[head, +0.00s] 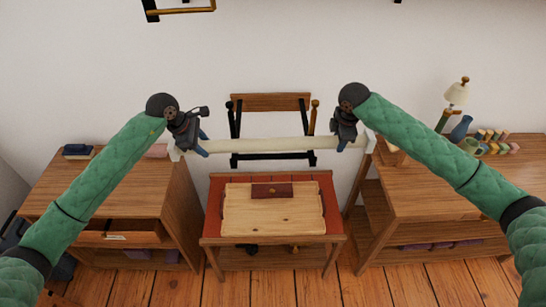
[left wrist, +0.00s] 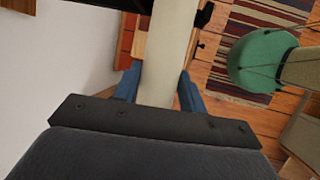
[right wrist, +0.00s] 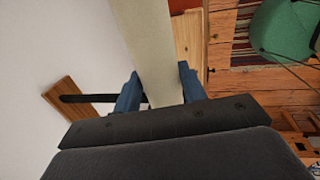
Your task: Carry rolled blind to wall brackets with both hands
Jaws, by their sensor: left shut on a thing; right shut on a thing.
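The rolled blind (head: 265,145) is a long cream tube, held roughly level across the middle of the head view. My left gripper (head: 203,145) is shut on it near its left end. My right gripper (head: 342,146) is shut on it near its right end. The tube runs between blue fingers in the left wrist view (left wrist: 163,70) and the right wrist view (right wrist: 155,60). High on the wall, a black fitting with a wooden bar (head: 182,10) and a small dark piece (head: 398,1) show at the top edge; I cannot tell whether these are the wall brackets.
A red-topped table (head: 212,215) with a pale wooden board (head: 272,212) stands below the blind. A wooden cabinet (head: 85,190) is at left. A wooden rack on black supports (head: 270,102) is behind the blind.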

